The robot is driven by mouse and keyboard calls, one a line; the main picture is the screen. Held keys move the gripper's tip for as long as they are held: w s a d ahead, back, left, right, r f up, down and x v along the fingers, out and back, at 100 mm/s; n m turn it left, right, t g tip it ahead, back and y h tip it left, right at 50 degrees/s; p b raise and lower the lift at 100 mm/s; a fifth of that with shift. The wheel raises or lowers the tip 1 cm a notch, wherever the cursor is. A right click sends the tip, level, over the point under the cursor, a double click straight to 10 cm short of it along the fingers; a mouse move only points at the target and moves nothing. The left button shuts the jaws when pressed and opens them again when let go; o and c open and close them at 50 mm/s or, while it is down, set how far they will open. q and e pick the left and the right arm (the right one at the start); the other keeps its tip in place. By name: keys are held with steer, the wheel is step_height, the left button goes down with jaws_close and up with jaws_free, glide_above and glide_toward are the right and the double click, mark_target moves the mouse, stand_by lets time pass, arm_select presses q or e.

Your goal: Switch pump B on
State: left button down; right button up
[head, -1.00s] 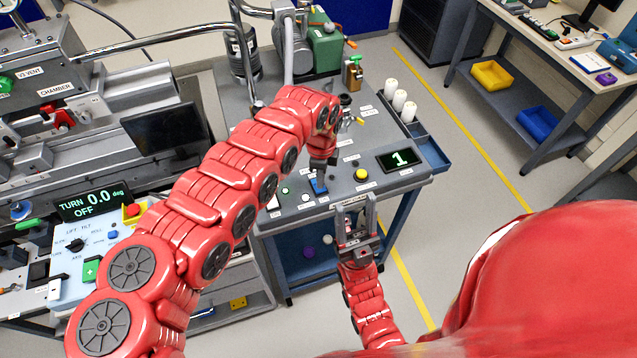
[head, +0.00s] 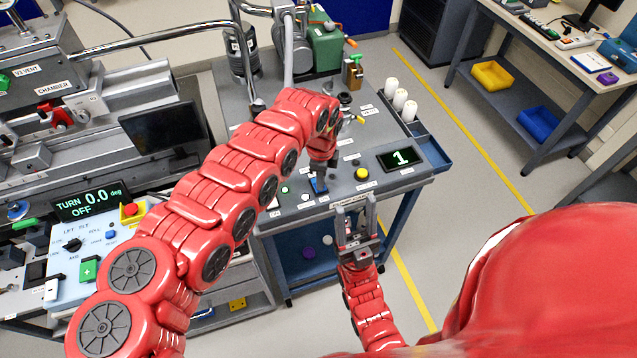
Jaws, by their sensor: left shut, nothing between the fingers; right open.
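A grey pump cart (head: 405,182) stands in the middle, with small switches and buttons on its top panel. A blue rocker or switch (head: 319,184) sits near the panel's front. My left gripper (head: 318,178) is shut and empty, pointing down at this blue switch; I cannot tell whether it touches. The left arm hides part of the panel. A yellow button (head: 361,173) and a display reading 1 (head: 402,158) lie to the right. My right gripper (head: 355,212) is open and empty at the cart's front edge. The panel's labels are too small to read, so I cannot tell which control is pump B.
White cylinders (head: 399,99) stand at the cart's right side. A green pump (head: 326,48) and metal pipes are at its back. A control box with a red emergency button (head: 131,210) is at left. The floor right of the cart is clear.

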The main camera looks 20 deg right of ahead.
arm_select(q)
steer(key=shift+f, duration=0.25)
steer(key=shift+r+p, duration=0.5)
steer(key=shift+r, duration=0.75)
steer(key=shift+r+p, duration=0.8)
steer(key=shift+r, duration=1.55)
steer(key=shift+f, duration=0.1)
